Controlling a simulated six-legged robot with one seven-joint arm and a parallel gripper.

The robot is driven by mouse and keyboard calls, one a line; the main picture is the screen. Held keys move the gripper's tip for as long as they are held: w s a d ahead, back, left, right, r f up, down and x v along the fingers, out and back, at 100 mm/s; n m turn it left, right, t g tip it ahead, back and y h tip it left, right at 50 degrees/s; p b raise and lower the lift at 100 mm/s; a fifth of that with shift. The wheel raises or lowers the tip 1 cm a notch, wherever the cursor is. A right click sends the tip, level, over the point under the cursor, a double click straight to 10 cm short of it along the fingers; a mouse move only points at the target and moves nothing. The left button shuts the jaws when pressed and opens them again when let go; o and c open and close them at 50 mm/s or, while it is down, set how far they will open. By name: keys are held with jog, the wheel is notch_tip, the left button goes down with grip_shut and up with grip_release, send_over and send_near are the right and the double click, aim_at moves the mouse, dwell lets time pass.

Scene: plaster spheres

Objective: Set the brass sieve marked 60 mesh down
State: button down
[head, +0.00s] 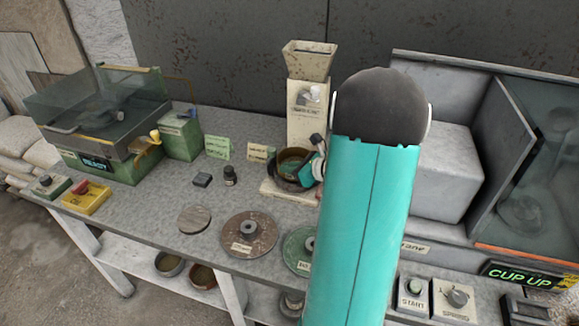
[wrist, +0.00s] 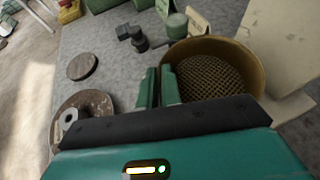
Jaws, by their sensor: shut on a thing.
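The brass sieve (head: 284,181) is a round, shallow ring at the foot of the white hopper machine, over a pale board. In the wrist view its brass wall and woven mesh floor (wrist: 208,78) show, seen from above. My gripper (head: 314,168) is at the sieve's right side in the head view. Its two green fingers (wrist: 160,87) are closed on the sieve's wall. I cannot read a 60 mesh mark, and I cannot tell if the sieve touches the board. My arm hides part of the bench to its right.
The hopper machine (head: 306,112) stands right behind the sieve. A small dark bottle (head: 230,176), a black block (head: 202,180), a wooden disc (head: 194,219) and a rusty plate (head: 248,234) lie leftward. A green disc (head: 298,250) is in front. The bench between them is clear.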

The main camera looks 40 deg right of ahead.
jog(key=shift+f, duration=0.6)
jog(key=c, duration=1.5)
grip_release()
jog(key=shift+r, duration=2)
